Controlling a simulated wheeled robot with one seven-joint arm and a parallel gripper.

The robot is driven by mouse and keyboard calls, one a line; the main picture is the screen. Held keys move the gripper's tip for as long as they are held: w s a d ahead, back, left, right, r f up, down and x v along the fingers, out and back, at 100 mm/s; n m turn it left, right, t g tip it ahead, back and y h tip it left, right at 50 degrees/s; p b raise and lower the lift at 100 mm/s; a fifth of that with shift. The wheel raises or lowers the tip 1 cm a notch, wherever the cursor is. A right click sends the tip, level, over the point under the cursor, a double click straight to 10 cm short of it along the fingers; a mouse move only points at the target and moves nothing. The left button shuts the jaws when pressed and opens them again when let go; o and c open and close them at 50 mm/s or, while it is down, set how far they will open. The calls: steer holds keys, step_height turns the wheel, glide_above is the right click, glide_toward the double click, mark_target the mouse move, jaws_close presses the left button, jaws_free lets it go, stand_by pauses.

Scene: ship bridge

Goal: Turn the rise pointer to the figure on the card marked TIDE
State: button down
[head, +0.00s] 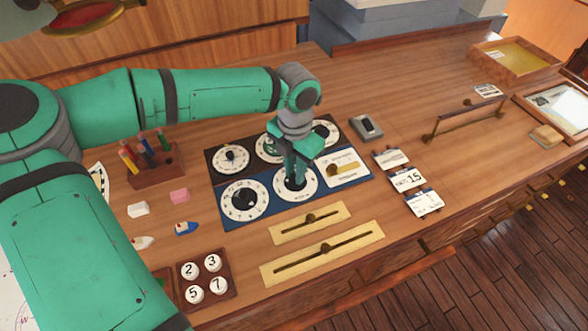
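My gripper (296,179) points down at the right round white dial (309,192) on the blue panel (268,216). Its fingers hide most of that dial's pointer, and I cannot tell whether they are closed on it. A second white dial (243,201) with a black knob is to its left on the same panel. The dial lettering is too small to tell which one is the rise dial. Three small cards stand right of the panels: a far card (391,158), a middle card (408,180) that seems to show 15, and a near card (424,203). I cannot read which is marked TIDE.
A black panel with more dials (231,159) lies behind the blue one, partly hidden by my gripper. Brass slider plates (339,250) lie in front. A pen holder (155,172), small blocks and a number-button tray (205,280) are left. A low rail (461,121) stands right.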

steer(key=shift+w+a, duration=0.1)
steer(key=m, duration=0.4)
steer(key=shift+d, duration=0.2)
steer(key=m, duration=0.8)
steer(key=shift+m, duration=1.9)
